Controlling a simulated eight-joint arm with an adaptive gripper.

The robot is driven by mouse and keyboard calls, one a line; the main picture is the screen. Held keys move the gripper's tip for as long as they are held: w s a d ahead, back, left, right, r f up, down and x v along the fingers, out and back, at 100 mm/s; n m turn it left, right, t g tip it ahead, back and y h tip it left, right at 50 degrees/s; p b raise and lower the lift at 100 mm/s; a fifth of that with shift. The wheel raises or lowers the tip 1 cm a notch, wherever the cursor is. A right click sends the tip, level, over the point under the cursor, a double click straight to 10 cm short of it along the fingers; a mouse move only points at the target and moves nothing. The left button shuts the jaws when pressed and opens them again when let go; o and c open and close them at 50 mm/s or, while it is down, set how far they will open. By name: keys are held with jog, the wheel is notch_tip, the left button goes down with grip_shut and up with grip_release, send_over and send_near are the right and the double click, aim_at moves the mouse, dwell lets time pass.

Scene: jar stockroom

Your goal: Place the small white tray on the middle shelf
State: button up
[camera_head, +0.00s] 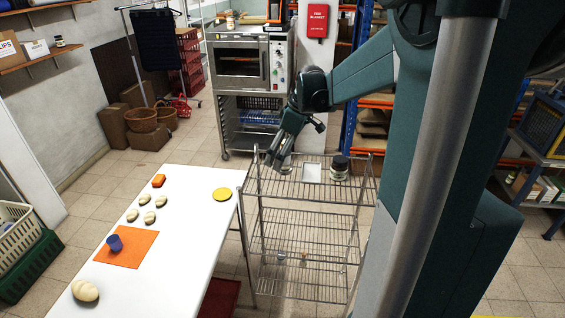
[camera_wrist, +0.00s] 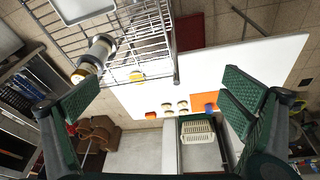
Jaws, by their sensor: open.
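The small white tray (camera_head: 312,173) lies on the top shelf of a wire rack (camera_head: 262,188). It also shows, cut off by the frame edge, at the top left of the wrist view (camera_wrist: 82,8). The middle shelf (camera_head: 310,233) is the wire level below the top one. My gripper (camera_head: 279,160) is above the left part of the top shelf, left of the tray and apart from it. In the wrist view my gripper (camera_wrist: 165,95) has its fingers wide apart with nothing between them.
A dark-lidded jar (camera_head: 340,167) stands close to the tray's right. Small items (camera_head: 281,255) sit lower in the rack; their exact level is unclear. A white table (camera_head: 190,215) left of the rack holds a yellow disc (camera_head: 222,194), a blue cup (camera_head: 115,242) and several pale lumps.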

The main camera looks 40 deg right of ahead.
jog(key=w+d+f+n+y, duration=0.15)
jog(key=d+f, duration=0.45)
jog(key=d, duration=0.6)
jog(key=n, duration=0.2)
send_near(310, 173)
jog(key=shift+s+d+r, duration=0.25)
jog(key=shift+s+r, duration=0.1)
jog(key=shift+r, duration=0.1)
jog(key=shift+x, duration=1.35)
jog(key=shift+p+x, duration=0.4)
jog(key=shift+x, duration=2.15)
jog(key=shift+w, duration=0.1)
